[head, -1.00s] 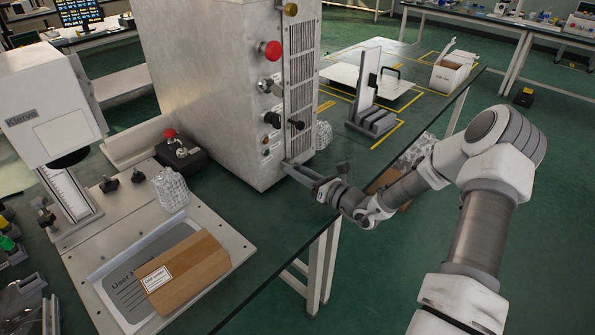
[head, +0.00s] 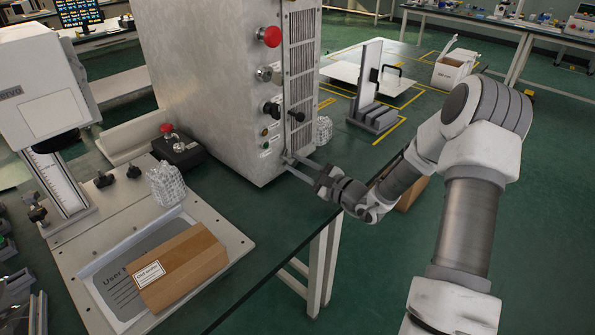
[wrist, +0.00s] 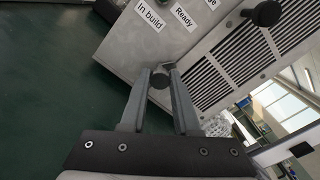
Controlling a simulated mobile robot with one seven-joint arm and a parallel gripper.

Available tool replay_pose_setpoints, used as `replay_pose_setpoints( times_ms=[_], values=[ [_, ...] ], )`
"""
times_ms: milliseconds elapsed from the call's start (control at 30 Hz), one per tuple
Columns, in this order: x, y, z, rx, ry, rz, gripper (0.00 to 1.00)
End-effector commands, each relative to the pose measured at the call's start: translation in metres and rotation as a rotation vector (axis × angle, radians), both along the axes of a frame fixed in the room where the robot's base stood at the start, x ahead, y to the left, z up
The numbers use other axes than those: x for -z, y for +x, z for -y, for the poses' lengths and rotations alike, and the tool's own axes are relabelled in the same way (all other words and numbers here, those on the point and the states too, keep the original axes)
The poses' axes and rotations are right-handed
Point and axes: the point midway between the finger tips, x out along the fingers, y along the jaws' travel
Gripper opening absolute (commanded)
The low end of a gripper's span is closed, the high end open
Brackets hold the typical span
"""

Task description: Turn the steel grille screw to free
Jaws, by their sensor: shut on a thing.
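The grille (head: 301,58) is a slotted panel on the narrow right side of a grey metal cabinet (head: 205,75). It also shows in the wrist view (wrist: 238,62). My gripper (head: 289,162) reaches the cabinet's lower right corner, below the grille. In the wrist view my gripper (wrist: 162,78) is shut on a small round dark-grey head, the steel grille screw (wrist: 160,81), held between the fingertips. The fingers hide part of it, and its thread cannot be seen. A black knob (wrist: 266,13) sits higher on the grille panel, apart from my gripper.
Knobs and a red button (head: 269,36) stick out from the cabinet's front. Bubble wrap (head: 324,130) stands behind the cabinet's corner. Open floor lies right of the bench edge.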

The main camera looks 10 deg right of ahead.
Motion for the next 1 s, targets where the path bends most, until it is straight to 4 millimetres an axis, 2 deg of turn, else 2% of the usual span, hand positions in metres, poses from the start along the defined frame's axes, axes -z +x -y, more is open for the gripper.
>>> replay_pose_setpoints(
  times_ms=[33,500,1000],
  values=[
    [0.0061,-0.0005,0.0003,0.000,-0.040,0.025,0.00],
    [0.0063,-0.0005,0.0003,0.000,-0.357,0.257,0.00],
    [0.0024,-0.0004,0.0012,0.002,-0.491,0.352,0.00]
  ],
)
